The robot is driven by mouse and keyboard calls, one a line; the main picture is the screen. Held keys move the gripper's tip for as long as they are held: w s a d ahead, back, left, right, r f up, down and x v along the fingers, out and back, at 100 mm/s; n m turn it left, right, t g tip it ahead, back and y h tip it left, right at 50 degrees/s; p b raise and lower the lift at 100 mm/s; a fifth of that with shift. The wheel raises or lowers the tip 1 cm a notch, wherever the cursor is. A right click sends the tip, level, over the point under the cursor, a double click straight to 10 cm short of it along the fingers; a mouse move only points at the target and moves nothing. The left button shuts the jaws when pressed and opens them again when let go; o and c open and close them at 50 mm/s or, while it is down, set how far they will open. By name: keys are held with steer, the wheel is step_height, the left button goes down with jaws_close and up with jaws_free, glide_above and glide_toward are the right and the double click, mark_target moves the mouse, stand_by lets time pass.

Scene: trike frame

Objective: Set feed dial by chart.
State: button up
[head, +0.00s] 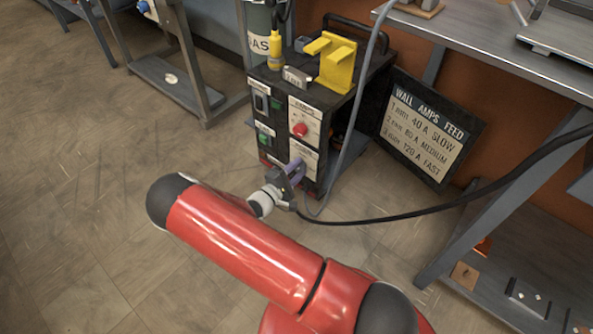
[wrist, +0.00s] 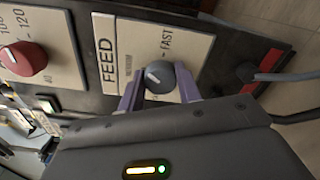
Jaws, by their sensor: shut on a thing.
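The feed dial (wrist: 170,78) is a dark grey knob with a white pointer line, on a pale panel (wrist: 190,45) marked FEED. My gripper (wrist: 160,88) has its two purple fingers on either side of the dial, shut on it. The pointer faces left in the wrist view, roughly toward a small label that looks like MEDIUM; FAST is printed above the dial there. In the head view my gripper (head: 292,172) covers the dial on the machine's front. The chart (head: 428,128) reads 1 mm 40 A SLOW, 2 mm 80 A MEDIUM, 3 mm 120 A FAST.
A red amps knob (head: 300,129) sits above the feed panel; it also shows in the wrist view (wrist: 22,58). A black cable (head: 420,212) runs right. The left floor is clear.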

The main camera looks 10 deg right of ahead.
steer(key=m+b, duration=0.1)
steer(key=m, duration=0.4)
steer(key=shift+f+m, duration=0.15)
steer(key=shift+m, duration=0.15)
steer(key=m+b, duration=0.1)
steer(key=m, duration=0.4)
steer(key=shift+m, duration=0.3)
steer(key=o, duration=1)
steer(key=v, duration=0.8)
steer(key=shift+p, duration=0.4)
